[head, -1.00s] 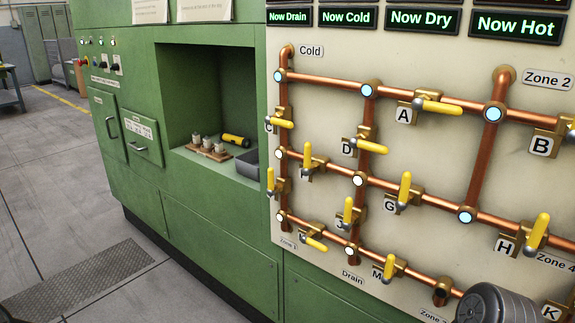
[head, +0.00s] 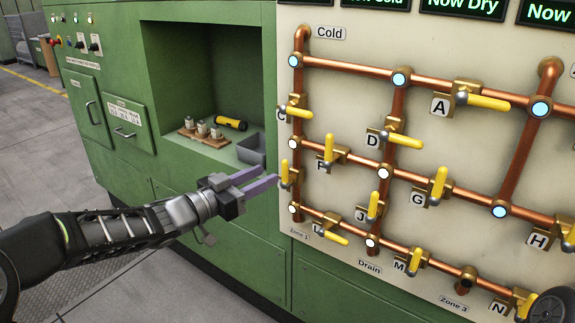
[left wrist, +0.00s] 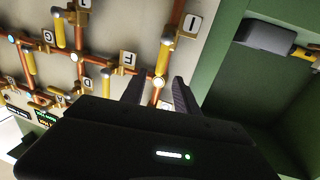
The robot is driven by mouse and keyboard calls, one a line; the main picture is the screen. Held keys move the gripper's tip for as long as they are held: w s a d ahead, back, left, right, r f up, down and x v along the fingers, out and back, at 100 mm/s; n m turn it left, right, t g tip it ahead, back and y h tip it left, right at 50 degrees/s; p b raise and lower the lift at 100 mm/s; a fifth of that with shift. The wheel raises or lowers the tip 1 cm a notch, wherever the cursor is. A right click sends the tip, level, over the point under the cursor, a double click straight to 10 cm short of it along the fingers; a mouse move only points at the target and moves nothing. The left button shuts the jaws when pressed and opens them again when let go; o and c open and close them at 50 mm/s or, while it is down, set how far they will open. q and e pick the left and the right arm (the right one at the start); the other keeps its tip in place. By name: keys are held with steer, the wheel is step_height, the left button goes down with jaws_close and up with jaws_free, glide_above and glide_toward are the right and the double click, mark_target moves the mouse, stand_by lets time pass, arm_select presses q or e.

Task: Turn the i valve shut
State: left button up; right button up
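The I valve's yellow handle (head: 285,172) stands upright on the leftmost vertical copper pipe, low on the cream panel (head: 325,270). Its letter label is hidden in the head view. The left wrist view shows both dark fingers (left wrist: 158,92) spread before the panel. My right gripper is not in view.
The C valve (head: 297,112) is above and the L valve (head: 330,236) below. The F valve (head: 329,150) is close on the right. Left of the panel, a green recess holds a grey bin (head: 251,149) and a yellow-black flashlight (head: 230,123).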

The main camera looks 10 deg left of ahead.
mark_target(285, 166)
arm_select(q)
steer(key=b+x, duration=0.1)
steer(key=x, duration=0.6)
steer(key=shift+w+d, duration=0.2)
steer(key=shift+w, duration=0.15)
steer(key=shift+r, duration=0.1)
steer(key=shift+c, duration=0.6)
jaws_close()
stand_by(0.5)
